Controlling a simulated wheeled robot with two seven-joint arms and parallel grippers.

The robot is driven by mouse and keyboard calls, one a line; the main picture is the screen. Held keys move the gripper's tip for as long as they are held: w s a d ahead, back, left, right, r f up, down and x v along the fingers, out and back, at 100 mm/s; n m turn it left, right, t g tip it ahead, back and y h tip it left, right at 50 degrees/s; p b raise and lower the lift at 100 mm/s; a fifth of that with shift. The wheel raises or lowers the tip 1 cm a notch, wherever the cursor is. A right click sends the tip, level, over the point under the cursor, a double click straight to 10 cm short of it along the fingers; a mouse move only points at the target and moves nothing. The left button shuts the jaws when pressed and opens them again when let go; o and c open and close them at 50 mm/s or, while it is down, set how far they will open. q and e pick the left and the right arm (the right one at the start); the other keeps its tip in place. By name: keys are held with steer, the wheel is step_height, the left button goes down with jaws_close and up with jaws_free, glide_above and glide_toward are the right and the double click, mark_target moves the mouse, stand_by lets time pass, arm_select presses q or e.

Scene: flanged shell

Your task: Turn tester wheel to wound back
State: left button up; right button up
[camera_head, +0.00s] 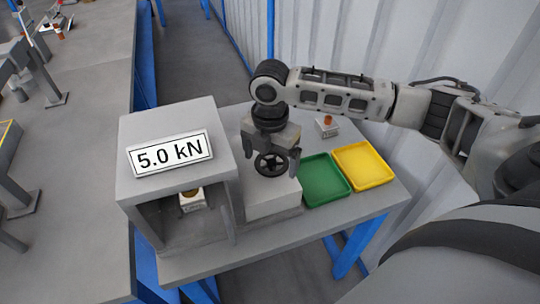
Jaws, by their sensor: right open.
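The tester wheel (271,164) is a black spoked handwheel on top of a pale grey block, right of the tester's grey housing (165,192). The housing carries a white sign (171,154) reading "5.0 kN". Inside its open front sits a small pale block (192,200) with a dark round part on top. My right gripper (270,158) points down at the wheel, with its open fingers on either side of it. I cannot tell whether the fingers touch the rim. My left gripper is not in view.
A green tray (325,198) and a yellow tray (362,182) lie right of the wheel, both empty. A small grey block with an orange knob (327,125) stands behind them. A corrugated wall (430,45) rises behind the table, and a long grey bench (70,200) runs along the left.

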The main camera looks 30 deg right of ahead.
steer(key=shift+f, duration=0.1)
steer(key=c, duration=1)
